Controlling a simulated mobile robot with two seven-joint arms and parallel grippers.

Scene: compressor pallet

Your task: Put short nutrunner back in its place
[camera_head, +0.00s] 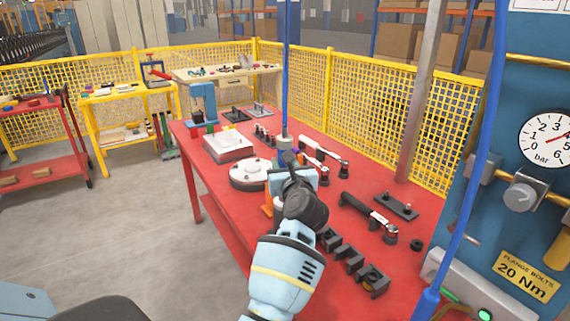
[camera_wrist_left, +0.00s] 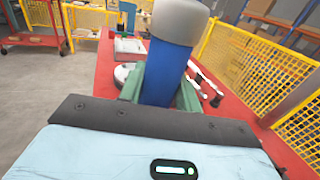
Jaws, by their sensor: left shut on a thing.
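My left gripper (camera_head: 292,168) reaches over the red table from the bottom middle of the head view. In the left wrist view its green fingers (camera_wrist_left: 160,95) are shut around a blue cylindrical body with a pale grey end, which looks like the short nutrunner (camera_wrist_left: 168,70). The body stands roughly upright between the fingers. Its far end is hidden behind the gripper's dark edge. In the head view a grey collar and thin blue line rise above my gripper; the wrist and hand hide most of the held thing. My right gripper is not in view.
On the red table (camera_head: 205,165), a round pale flange (camera_head: 249,174) and a square block (camera_head: 228,147) lie left of my gripper. Black-and-silver tools (camera_head: 370,215) lie to the right. Several black blocks (camera_head: 350,262) stand in a row nearer. A blue gauge panel (camera_head: 520,90) stands right.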

